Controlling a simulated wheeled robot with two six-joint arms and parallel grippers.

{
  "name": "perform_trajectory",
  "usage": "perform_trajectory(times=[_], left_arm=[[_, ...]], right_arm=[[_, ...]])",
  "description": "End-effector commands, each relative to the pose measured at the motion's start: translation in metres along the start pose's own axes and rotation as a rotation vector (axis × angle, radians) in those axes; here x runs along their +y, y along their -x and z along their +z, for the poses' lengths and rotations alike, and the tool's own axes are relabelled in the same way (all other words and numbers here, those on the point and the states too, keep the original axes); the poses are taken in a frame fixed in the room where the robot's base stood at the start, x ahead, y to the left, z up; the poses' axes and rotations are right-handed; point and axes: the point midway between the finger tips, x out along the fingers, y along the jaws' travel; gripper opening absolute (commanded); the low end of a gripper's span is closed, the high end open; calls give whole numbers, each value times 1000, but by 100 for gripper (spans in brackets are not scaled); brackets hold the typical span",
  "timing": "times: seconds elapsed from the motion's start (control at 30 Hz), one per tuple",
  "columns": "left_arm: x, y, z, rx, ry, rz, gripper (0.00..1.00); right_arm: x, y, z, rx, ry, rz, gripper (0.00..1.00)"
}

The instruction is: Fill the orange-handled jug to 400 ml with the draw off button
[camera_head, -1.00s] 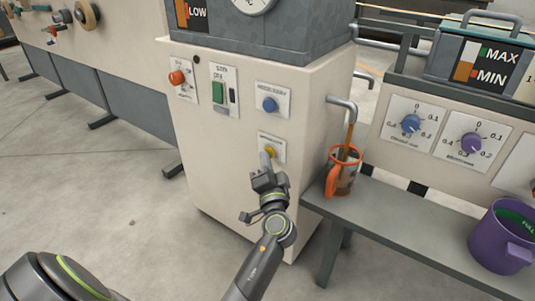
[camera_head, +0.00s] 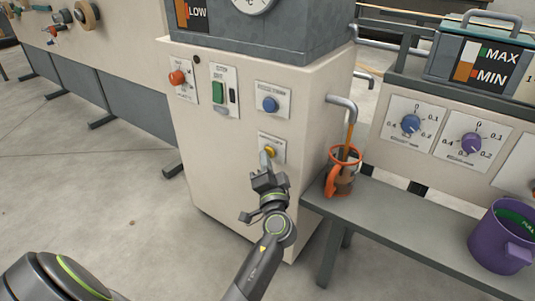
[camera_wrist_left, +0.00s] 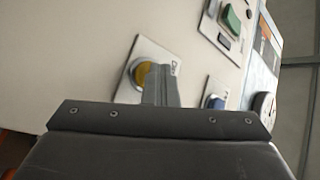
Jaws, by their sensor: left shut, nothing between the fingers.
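The orange-handled jug (camera_head: 343,178) stands on the grey bench under the bent spout pipe (camera_head: 343,104). An orange-brown stream runs from the spout into it, and dark liquid shows inside. Its level marks are too small to read. The yellow draw off button (camera_head: 270,151) is on the front of the cream cabinet; it also shows in the left wrist view (camera_wrist_left: 141,74). My left gripper (camera_head: 266,160) is shut and empty, its fingertips at the button and seeming to touch it. My right gripper is not in view.
A blue button (camera_head: 270,104), a green switch (camera_head: 218,92) and a red knob (camera_head: 177,78) sit above on the cabinet. A purple jug (camera_head: 503,237) stands on the bench (camera_head: 400,220) at right. Blue and purple dials are behind it.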

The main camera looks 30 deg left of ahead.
Motion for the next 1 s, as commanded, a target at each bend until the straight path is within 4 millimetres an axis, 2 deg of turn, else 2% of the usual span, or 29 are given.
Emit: perform_trajectory(times=[0.8,1.0], left_arm=[[-9,13,9,0,0,0,0],[-17,25,18,-1,1,1,0]], right_arm=[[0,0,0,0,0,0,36],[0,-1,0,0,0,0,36]])
